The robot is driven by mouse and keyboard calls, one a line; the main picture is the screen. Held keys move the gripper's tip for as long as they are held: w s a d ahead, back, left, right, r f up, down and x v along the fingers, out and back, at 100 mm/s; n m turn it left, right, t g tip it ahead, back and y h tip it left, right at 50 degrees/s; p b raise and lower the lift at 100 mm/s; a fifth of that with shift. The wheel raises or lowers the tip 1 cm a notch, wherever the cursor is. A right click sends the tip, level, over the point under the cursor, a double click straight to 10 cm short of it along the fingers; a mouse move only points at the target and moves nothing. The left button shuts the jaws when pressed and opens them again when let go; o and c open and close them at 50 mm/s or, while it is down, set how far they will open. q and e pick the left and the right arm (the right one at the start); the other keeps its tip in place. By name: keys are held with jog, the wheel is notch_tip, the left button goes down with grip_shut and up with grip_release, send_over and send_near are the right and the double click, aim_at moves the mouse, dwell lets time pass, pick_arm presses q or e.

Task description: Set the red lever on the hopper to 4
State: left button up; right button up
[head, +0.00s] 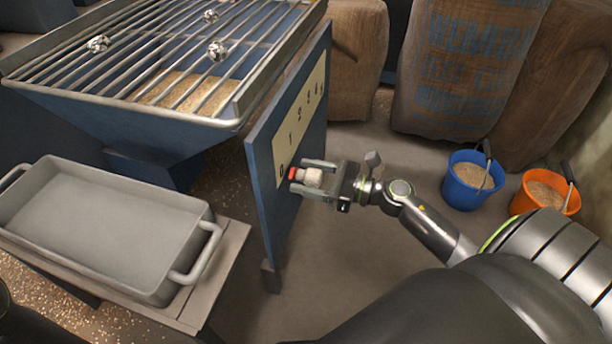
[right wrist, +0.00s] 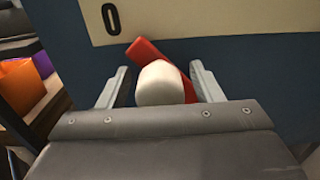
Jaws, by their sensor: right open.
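The red lever (head: 293,173) is on the blue side panel of the hopper (head: 160,125), at the low end of a pale number scale (head: 300,118). It has a whitish knob (head: 313,177). In the right wrist view the red arm (right wrist: 146,52) lies behind the knob (right wrist: 160,83), below the "0". My right gripper (head: 305,178) is open, with one finger on each side of the knob. In the right wrist view its fingers (right wrist: 160,88) stand apart from the knob, with gaps on both sides. My left gripper is not in view.
A grey metal tray (head: 90,225) stands on a low stand left of the panel. Blue (head: 473,180) and orange (head: 546,193) buckets stand on the floor at the right, before large sacks (head: 462,70). A metal grate (head: 170,55) tops the hopper. Floor below my right gripper is clear.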

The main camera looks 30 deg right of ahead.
jog(key=shift+w+a, duration=0.25)
jog(key=c, duration=1.2)
jog(key=shift+o, duration=0.2)
jog(key=shift+d+r, duration=0.1)
jog(key=shift+r, duration=0.05)
